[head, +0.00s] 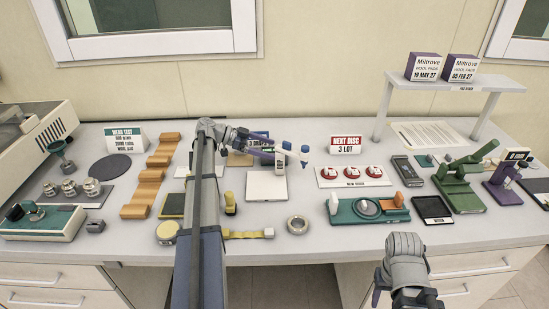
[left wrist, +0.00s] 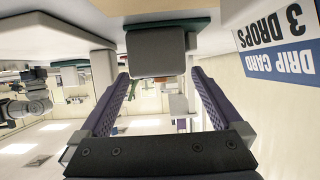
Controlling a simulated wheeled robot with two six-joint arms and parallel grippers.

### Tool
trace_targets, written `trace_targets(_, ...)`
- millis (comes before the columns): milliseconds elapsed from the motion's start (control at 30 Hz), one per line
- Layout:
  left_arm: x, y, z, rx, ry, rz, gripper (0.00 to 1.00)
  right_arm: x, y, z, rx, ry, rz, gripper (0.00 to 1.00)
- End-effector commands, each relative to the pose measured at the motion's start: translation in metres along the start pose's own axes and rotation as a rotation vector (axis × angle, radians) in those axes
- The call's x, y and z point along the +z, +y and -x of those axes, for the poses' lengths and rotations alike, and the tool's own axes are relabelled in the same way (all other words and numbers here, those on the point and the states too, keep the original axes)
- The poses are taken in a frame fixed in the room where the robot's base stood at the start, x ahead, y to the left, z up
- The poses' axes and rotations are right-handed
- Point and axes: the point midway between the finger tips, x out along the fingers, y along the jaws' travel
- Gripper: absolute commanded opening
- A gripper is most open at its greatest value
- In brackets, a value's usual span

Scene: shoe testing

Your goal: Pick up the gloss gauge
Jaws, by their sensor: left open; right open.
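A small grey block with a dark face, which looks like the gloss gauge (head: 281,162), stands at the white tile (head: 266,188) in the middle of the table. In the left wrist view, which is upside down, the grey block (left wrist: 155,52) lies ahead, between the lines of the two purple fingers. My left gripper (head: 266,154) is open and empty, just left of the block; I cannot tell if it touches. The block is partly hidden by the fingers in the head view. My right gripper (head: 416,299) is open at the bottom edge, far from the block.
Blue-capped bottles (head: 304,155) are close right of the block. The drip card (left wrist: 277,45) stands behind my left gripper. A tray of red-topped discs (head: 353,183) and a green rub station (head: 345,211) are to the right.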

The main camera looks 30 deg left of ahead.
Motion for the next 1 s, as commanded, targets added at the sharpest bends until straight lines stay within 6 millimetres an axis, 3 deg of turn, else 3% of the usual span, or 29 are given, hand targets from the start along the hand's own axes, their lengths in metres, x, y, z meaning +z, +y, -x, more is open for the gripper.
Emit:
trace_targets(167, 0.002, 0.001, -0.027, 0.001, 0.000, -0.001, 1.00, -0.001, -0.001, -0.012, 0.000, 0.000, 0.000, 0.50)
trace_targets(400, 0.000, 0.001, -0.029, 0.001, 0.000, -0.001, 1.00, -0.001, -0.001, -0.011, 0.000, 0.000, 0.000, 0.50)
trace_targets(1000, 0.000, 0.001, -0.029, 0.000, 0.000, 0.000, 0.34, -0.001, -0.001, -0.011, 0.000, 0.000, 0.000, 0.50)
